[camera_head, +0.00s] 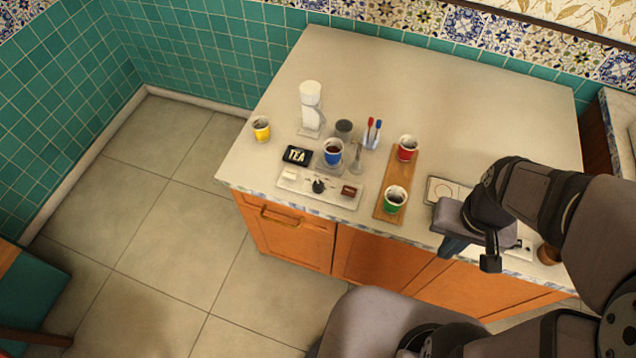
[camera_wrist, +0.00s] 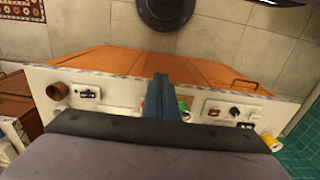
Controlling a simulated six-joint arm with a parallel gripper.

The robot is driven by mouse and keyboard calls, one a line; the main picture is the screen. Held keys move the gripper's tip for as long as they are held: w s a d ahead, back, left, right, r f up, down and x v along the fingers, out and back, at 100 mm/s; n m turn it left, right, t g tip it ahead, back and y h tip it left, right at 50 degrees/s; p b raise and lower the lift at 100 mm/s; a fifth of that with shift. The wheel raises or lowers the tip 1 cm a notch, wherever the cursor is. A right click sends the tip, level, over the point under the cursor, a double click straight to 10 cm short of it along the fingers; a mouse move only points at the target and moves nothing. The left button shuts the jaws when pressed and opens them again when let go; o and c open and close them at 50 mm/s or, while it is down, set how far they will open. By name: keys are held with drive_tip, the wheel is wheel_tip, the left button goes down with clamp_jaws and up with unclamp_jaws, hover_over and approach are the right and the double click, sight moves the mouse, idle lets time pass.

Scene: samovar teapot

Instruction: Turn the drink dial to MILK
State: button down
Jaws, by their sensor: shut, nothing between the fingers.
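The drink dial is a small black knob (camera_head: 318,186) on a pale panel (camera_head: 335,194) along the counter's front left edge. A cream block and a brown block flank it. Its pointer and any MILK marking are too small to read. The dial also shows in the wrist view (camera_wrist: 235,111), right of the fingers.
A blue cup (camera_head: 333,152) stands behind the panel. A green cup (camera_head: 395,199) and red cup (camera_head: 407,148) stand on a wooden board (camera_head: 399,175) between the panel and my gripper. A yellow cup (camera_head: 261,129) and white dispenser (camera_head: 311,100) stand left. The counter's back right is clear.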

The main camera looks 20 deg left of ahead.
drive_tip(key=c, duration=1.8)
unclamp_jaws()
drive_tip(key=shift+w, duration=0.15)
drive_tip(key=o, duration=0.4)
drive_tip(key=w+a+n+b, duration=0.1)
drive_tip(key=w, duration=0.1)
drive_tip(key=w+a+f+n+b, duration=0.1)
drive_tip(key=w+a+n+b, duration=0.1)
drive_tip(key=w+a+f+n+b, duration=0.1)
drive_tip(key=w, duration=0.2)
drive_tip(key=shift+a+f+n, duration=0.15)
drive_tip(key=shift+a+n, duration=0.2)
drive_tip(key=shift+n, duration=0.05)
drive_tip(key=n+b, duration=1.1)
drive_tip(key=n, duration=0.6)
hover_over(318, 184)
wheel_tip(318, 184, down, 10)
drive_tip(key=shift+f, duration=0.2)
drive_tip(key=shift+f+p, duration=0.85)
drive_tip(key=shift+f, duration=2.8)
drive_tip(key=c, duration=1)
